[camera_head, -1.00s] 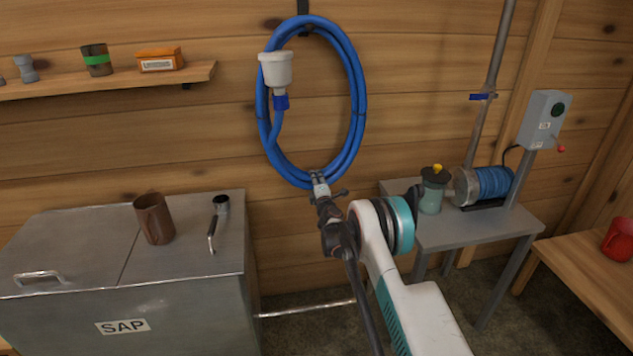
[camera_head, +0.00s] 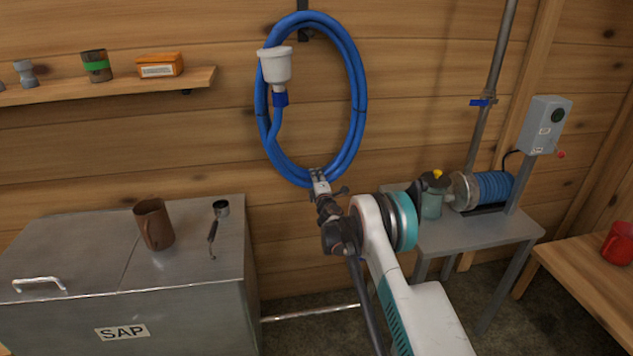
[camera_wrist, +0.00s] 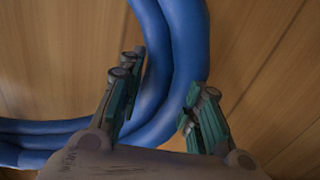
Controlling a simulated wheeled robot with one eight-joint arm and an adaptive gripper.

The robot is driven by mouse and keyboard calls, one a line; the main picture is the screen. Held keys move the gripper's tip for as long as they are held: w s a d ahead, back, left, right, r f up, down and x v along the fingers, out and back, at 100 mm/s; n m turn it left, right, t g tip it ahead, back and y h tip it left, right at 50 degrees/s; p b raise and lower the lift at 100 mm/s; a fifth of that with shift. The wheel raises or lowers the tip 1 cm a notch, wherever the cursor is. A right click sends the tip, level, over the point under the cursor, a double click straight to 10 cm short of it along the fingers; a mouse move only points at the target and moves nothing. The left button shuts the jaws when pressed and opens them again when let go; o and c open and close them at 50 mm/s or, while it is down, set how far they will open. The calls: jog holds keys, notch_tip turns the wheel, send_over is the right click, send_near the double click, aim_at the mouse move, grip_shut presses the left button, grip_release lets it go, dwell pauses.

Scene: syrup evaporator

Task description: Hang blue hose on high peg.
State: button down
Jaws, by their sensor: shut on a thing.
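The blue hose (camera_head: 355,85) is a tall coil in front of the wooden wall. A white funnel-shaped fitting (camera_head: 275,66) with a blue collar sits at its upper left. A dark peg or bracket (camera_head: 303,30) shows at the top of the coil; whether the coil rests on it I cannot tell. My gripper (camera_head: 318,175) is at the bottom of the coil, shut on the hose. In the wrist view the hose strands (camera_wrist: 178,70) run between my two fingers (camera_wrist: 158,98).
A shelf (camera_head: 110,88) with small items is at upper left. A metal SAP tank (camera_head: 190,290) with a brown mug (camera_head: 153,222) and a dipper (camera_head: 216,225) stands below. At right are a grey table (camera_head: 470,235) with a jar and blue reel, a pipe and a control box (camera_head: 545,125).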

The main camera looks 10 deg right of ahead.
jog(key=shift+r, duration=0.2)
jog(key=shift+r, duration=0.3)
dwell(0.5)
jog(key=s+b, duration=0.1)
jog(key=s, duration=1.9)
dwell(1.8)
notch_tip(320, 180, up, 30)
jog(key=p, duration=1.4)
jog(key=shift+s, duration=0.35)
